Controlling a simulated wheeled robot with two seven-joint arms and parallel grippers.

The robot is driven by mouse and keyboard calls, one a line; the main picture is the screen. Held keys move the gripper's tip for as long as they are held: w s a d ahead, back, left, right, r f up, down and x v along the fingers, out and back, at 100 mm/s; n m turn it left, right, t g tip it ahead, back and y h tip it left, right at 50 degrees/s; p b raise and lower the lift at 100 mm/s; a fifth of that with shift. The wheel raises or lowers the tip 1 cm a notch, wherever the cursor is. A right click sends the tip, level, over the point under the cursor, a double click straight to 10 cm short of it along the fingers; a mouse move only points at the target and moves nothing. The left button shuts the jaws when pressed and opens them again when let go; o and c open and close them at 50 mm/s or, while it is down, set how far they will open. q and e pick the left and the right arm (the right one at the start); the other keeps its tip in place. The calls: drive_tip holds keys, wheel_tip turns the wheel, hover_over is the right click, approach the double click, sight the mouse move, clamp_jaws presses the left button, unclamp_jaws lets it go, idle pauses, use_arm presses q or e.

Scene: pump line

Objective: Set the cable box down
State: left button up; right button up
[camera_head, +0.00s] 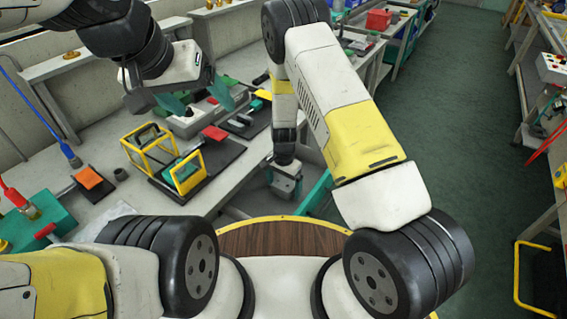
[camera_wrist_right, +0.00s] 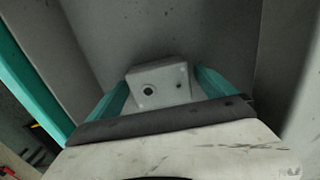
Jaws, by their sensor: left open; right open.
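The cable box, as I take it, is a small light grey box (camera_wrist_right: 158,86) with a dark round hole, seen in the right wrist view. It rests on a grey surface between the teal fingers of my right gripper (camera_wrist_right: 162,80), which is open. I cannot tell whether the fingers touch it. In the head view my right gripper (camera_head: 287,190) points down beside the bench, its fingertips hard to make out. My left gripper (camera_head: 203,100) is open, its teal fingers spread above the bench near a pale grey housing (camera_head: 187,124).
The bench (camera_head: 115,190) holds yellow frames (camera_head: 148,146) on a dark tray, a red block (camera_head: 215,133), an orange pad (camera_head: 88,178) and a green block with a brass fitting (camera_head: 38,222). A teal bar (camera_wrist_right: 30,75) runs left of my right gripper. The floor (camera_head: 440,130) at right is open.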

wheel_tip(320, 180, up, 12)
wheel_tip(320, 180, up, 14)
drive_tip(key=n+t+y, duration=0.1)
drive_tip(key=y, duration=0.1)
hover_over(284, 184)
drive_tip(key=s+d, duration=0.2)
drive_tip(key=d, duration=0.1)
drive_tip(key=s+d+r+n+t, duration=0.2)
drive_tip(key=s+d+r, duration=0.3)
drive_tip(key=s+r, duration=0.5)
drive_tip(key=s+d+r+n+t, duration=0.3)
drive_tip(key=s+d+r+n, duration=0.1)
drive_tip(key=s+r, duration=0.6)
drive_tip(key=shift+d+r, duration=0.5)
drive_tip(key=shift+d, duration=0.4)
